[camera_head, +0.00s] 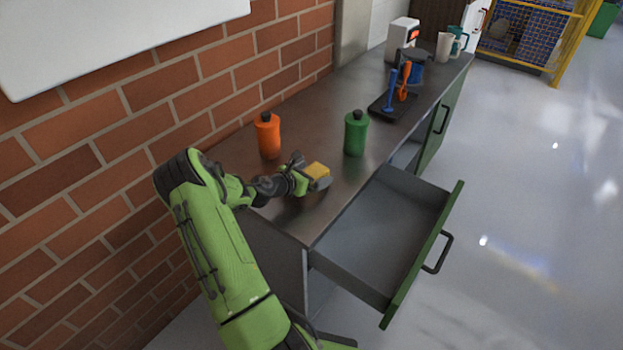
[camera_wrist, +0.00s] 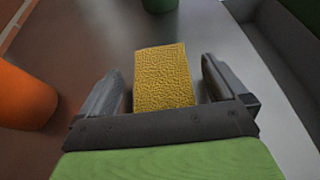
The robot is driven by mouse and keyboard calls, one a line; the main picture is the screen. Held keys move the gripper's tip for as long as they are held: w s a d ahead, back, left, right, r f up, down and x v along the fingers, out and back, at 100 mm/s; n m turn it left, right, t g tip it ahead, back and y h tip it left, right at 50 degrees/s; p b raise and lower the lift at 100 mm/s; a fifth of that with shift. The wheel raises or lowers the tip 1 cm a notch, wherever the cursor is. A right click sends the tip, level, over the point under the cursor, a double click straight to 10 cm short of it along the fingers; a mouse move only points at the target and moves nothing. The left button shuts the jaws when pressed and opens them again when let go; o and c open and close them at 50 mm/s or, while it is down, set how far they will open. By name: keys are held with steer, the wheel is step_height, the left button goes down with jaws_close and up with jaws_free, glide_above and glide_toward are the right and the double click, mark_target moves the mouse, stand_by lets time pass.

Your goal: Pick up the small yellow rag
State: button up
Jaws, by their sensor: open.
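The small yellow rag (camera_head: 317,170) lies on the dark counter top near its front left end, beside the open drawer. It is a textured yellow block shape, and in the wrist view the rag (camera_wrist: 163,78) sits between the two fingers, with a gap on each side. My gripper (camera_head: 316,178) is open around the rag; it also shows in the wrist view (camera_wrist: 162,88). The near end of the rag is hidden behind the gripper's palm.
An orange bottle (camera_head: 268,136) and a green bottle (camera_head: 356,133) stand nearby on the counter (camera_head: 305,217). An open drawer (camera_head: 385,230) juts out at the front. A dark tray (camera_head: 392,108) with tools stands farther back. A brick wall (camera_head: 90,190) borders the left.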

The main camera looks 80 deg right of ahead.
mark_target(312, 173)
steer(key=c, duration=1.1)
steer(key=shift+o, duration=0.2)
step_height(312, 173, up, 10)
steer(key=p, duration=0.3)
steer(key=shift+r, duration=0.1)
